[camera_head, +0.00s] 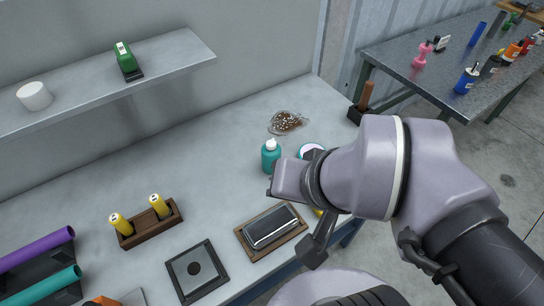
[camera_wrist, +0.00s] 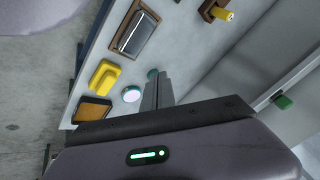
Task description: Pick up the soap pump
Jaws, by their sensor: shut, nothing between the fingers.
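A teal bottle with a white top (camera_head: 271,157), which looks like the soap pump, stands upright on the grey worktop, left of my arm's end in the head view. In the wrist view only a small teal part of it (camera_wrist: 152,73) shows, just past my fingertips. My gripper (camera_wrist: 158,82) is shut and empty, its fingers together. I cannot tell from these views whether the fingertips touch the bottle. My arm covers part of the worktop beside it.
A round pale-topped thing (camera_head: 311,151) stands close right of the bottle; it shows in the wrist view (camera_wrist: 132,95). A dish of brown bits (camera_head: 287,122) lies behind. A shelf (camera_head: 170,65) overhangs the back left.

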